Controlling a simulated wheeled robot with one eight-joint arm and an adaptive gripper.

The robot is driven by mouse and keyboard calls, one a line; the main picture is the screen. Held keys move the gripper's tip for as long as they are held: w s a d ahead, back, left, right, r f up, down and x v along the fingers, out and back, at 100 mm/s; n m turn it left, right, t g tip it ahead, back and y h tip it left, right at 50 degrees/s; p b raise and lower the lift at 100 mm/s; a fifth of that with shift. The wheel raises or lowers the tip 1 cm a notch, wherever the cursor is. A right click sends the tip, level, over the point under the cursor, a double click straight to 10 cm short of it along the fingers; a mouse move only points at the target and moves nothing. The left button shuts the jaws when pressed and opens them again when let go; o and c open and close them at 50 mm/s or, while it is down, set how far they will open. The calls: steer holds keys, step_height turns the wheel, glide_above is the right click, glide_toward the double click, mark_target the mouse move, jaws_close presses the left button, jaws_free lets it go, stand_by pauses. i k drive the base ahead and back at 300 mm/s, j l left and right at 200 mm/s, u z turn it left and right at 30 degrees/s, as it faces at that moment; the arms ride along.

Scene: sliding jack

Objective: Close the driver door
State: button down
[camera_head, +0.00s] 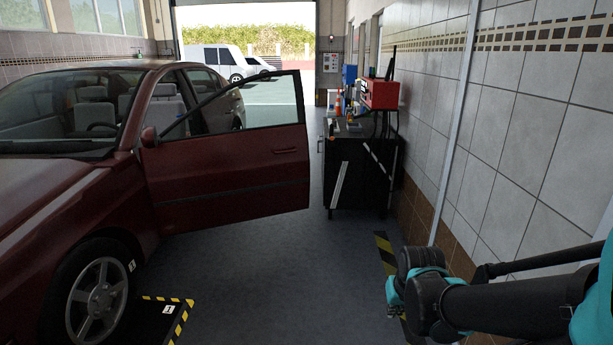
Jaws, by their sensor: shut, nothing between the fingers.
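The dark red car (60,190) stands on the left, its front towards me. Its driver door (235,165) is swung wide open into the aisle, with the window frame and outer handle showing. The door's free edge is at the right, near the black tool cabinet. The side mirror (149,137) sits at the hinge end. My black and teal arm reaches in from the lower right, well apart from the door, with its joints low near the right wall. I cannot make out my gripper's fingers in this view.
A black tool cabinet (355,175) with a red box (379,94) on top stands by the tiled right wall. A black and yellow edged platform (165,315) lies by the front wheel. The grey floor (285,275) between car and arm is clear.

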mark_target(195, 183)
steer(key=i+u, duration=0.2)
steer(key=i, duration=0.3)
steer(key=i+u, duration=0.2)
steer(key=i, duration=0.25)
steer(key=i+l+u, duration=0.2)
steer(key=i, duration=0.3)
steer(key=i+l+u, duration=0.2)
steer(key=i, duration=0.25)
steer(key=i+l+u, duration=0.6)
steer(key=i+l, duration=0.3)
steer(key=i+l+u, duration=0.35)
steer(key=l, duration=0.35)
steer(key=i+l, duration=0.1)
steer(key=l, duration=0.15)
